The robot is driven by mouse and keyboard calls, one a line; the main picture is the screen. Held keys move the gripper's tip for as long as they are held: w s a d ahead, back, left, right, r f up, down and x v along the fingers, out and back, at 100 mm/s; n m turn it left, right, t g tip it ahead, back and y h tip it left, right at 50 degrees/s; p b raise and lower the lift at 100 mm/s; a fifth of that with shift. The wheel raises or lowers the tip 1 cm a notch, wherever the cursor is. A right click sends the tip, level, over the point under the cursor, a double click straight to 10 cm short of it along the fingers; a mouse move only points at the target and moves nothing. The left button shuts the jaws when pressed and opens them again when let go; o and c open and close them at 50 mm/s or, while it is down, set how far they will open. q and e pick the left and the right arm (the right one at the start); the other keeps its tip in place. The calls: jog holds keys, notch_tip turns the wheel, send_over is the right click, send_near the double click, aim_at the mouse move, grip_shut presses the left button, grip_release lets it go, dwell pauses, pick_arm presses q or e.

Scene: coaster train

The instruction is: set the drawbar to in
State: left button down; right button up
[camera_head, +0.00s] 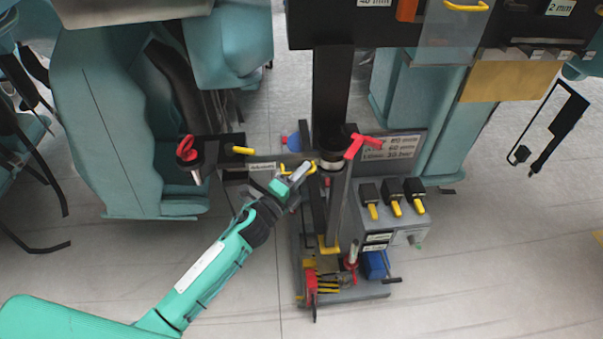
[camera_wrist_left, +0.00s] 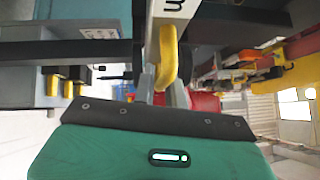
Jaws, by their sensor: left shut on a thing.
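My left gripper (camera_head: 300,174) reaches in from the lower left to the dark upright post at the middle of the machine. It is shut on a yellow handle (camera_wrist_left: 167,55), which stands between the fingers in the left wrist view. In the head view a bit of the yellow handle (camera_head: 284,168) shows beside the fingers. I cannot tell for certain that this handle belongs to the drawbar, or how far in it sits. The fingers hide much of it in the head view. My right gripper is in neither view.
A red lever (camera_head: 362,144) is close right of the post. A black bar with a red knob (camera_head: 187,148) is at the left. Yellow-tipped switches (camera_head: 396,207) sit on a grey box. Below are a red part (camera_head: 311,286) and blue block (camera_head: 375,265). Teal seats flank the machine.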

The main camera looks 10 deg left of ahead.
pick_arm(q)
jog(key=shift+w+a+r, duration=0.1)
jog(key=shift+w+r, duration=0.05)
jog(key=shift+r, duration=0.25)
jog(key=c, duration=1.5)
grip_release()
jog(key=shift+f, duration=0.15)
jog(key=shift+f, duration=0.2)
jog(key=shift+s+a+f, duration=0.1)
jog(key=shift+s+f, duration=0.1)
jog(key=shift+s, duration=0.15)
jog(key=shift+b+v, duration=2.3)
jog(key=shift+v, duration=4.25)
jog(key=shift+r, duration=0.1)
